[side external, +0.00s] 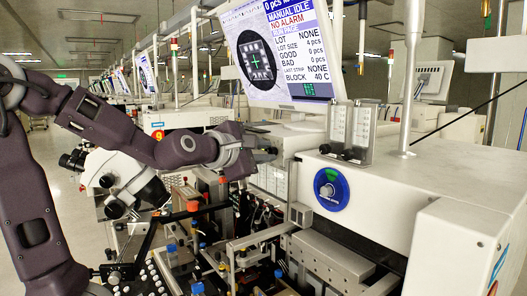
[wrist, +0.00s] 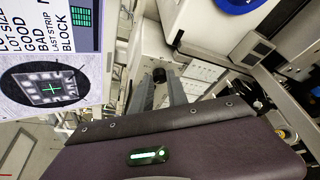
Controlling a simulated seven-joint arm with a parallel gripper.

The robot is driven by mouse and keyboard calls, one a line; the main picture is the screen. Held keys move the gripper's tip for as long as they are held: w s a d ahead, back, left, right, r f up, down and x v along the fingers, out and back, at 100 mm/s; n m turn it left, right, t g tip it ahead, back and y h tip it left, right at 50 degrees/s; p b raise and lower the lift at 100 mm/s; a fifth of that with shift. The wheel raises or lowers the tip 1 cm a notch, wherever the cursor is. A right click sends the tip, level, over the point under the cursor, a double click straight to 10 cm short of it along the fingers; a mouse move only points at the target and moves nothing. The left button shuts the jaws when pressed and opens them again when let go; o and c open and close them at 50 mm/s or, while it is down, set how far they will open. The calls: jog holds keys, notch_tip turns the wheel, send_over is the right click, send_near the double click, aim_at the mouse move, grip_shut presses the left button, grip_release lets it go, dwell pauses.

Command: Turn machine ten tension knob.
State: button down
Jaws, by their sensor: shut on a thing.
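A small black knob (wrist: 159,75) shows at the tips of my gripper (wrist: 162,84) in the wrist view, with a white panel around it. My gripper's two grey fingers reach up to it and are shut on it, one on each side. In the side external view my gripper (side external: 262,153) reaches right to the white machine, below the monitor. The knob (side external: 272,151) shows there as a small dark spot at the fingertips. Any marking on the knob is too small to read.
A monitor (side external: 265,50) hangs just above my gripper. A white housing (side external: 390,195) with a blue round dial (side external: 331,190) stands to the right. Two clear flow meters (side external: 350,125) stand on top. A white microscope (side external: 125,180) and crowded bench parts lie below my arm.

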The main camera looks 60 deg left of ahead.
jog(key=m, duration=0.1)
jog(key=m+t+y, duration=0.1)
jog(key=m, duration=0.1)
jog(key=shift+f, duration=0.35)
jog(key=shift+f+m+t+y, duration=0.1)
jog(key=shift+m+t+y, duration=0.45)
jog(key=shift+m, duration=0.95)
jog(key=shift+d, duration=0.1)
jog(key=c, duration=1.3)
grip_release()
